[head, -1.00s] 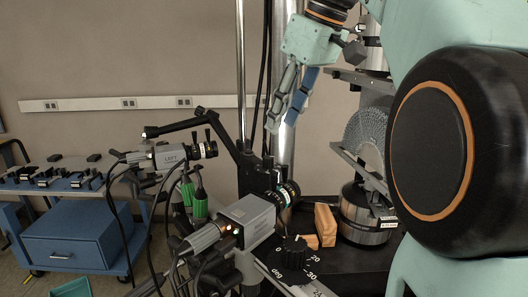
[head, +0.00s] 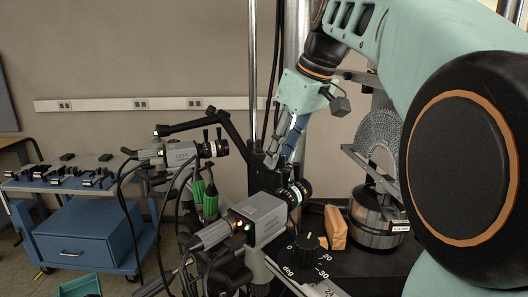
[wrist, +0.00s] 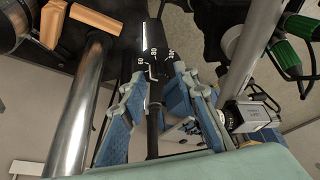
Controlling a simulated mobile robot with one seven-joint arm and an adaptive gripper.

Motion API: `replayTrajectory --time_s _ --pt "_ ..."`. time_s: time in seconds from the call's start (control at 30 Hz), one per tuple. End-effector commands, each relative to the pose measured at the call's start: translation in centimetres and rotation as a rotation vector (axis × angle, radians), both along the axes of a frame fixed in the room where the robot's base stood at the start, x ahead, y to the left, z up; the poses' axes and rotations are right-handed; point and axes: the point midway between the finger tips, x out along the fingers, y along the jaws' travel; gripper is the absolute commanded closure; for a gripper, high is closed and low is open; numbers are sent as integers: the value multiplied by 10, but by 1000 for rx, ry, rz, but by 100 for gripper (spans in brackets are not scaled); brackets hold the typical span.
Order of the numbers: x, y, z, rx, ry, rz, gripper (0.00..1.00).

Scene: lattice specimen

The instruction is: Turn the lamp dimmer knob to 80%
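In the wrist view a black dial marked with white numbers, 60 and 80 among them (wrist: 151,50), sits just ahead of my gripper (wrist: 158,76). It appears to be the lamp dimmer, and a dark stem runs from it down between my fingers. The blue-padded fingers are apart, one on each side of the stem, with nothing held; whether a tip touches the dial I cannot tell. The pointer setting is not clear. In the head view my gripper (head: 283,152) hangs tilted downward behind the front camera, and the dimmer knob cannot be made out there.
A grey camera (head: 258,217) and the left camera (head: 180,154) with cables stand close to my gripper. A black knob marked deg (head: 307,243), a wooden block (head: 335,228) and a metal post (wrist: 80,105) are nearby. A blue cart (head: 85,235) stands at left.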

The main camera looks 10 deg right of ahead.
Motion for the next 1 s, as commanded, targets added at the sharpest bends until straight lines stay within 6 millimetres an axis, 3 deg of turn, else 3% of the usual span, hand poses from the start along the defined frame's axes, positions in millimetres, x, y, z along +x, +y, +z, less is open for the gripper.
replayTrajectory --time_s 0.23,0.67,1.0 --pt "0 0 0 0 0 0 100" --pt "-1 0 0 -1 0 -74 100" --pt "-1 2 1 -2 -1 -334 100"
